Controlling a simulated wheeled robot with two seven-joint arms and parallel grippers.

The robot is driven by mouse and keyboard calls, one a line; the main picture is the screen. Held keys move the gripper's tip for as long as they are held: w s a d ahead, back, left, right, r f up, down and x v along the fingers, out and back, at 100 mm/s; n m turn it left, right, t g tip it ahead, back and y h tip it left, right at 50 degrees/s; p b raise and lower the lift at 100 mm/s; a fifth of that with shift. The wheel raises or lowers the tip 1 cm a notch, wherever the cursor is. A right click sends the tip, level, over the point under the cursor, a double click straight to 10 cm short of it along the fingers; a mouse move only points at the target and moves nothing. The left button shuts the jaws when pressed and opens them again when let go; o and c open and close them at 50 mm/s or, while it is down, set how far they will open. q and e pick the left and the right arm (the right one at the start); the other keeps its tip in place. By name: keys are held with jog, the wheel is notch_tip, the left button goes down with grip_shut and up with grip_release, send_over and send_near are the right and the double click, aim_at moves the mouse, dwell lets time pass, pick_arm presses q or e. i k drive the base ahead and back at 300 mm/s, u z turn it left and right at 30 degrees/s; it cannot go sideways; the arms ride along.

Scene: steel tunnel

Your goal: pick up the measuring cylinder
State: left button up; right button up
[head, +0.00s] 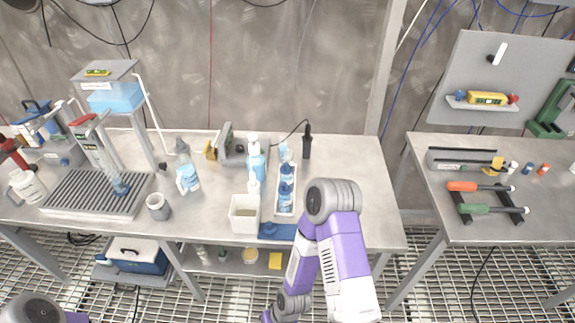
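What looks like the measuring cylinder (119,186) stands at the left of the workbench, on a grey ribbed tray. It is a clear, narrow upright shape with a blue foot. Its upper part is hard to separate from the pale red-topped fixture (92,140) behind it, so I cannot tell where its top ends. My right arm rises in the middle foreground, bent, with its lower links running down to the bottom edge. My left arm shows only as a joint at the bottom left corner. Neither gripper's fingers show, and both are far from the cylinder.
The ribbed tray (72,207) is on the workbench (345,160). A wash bottle (186,172), grey cup (158,207), white bin (244,222) and bottle tray (284,209) stand nearby. A blue water tank (115,98) is behind. A second table (545,205) is at right.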

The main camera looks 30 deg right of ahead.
aim_at(99, 155)
jog(key=u, duration=2.25)
jog(key=i, duration=1.45)
jog(key=z, duration=2.65)
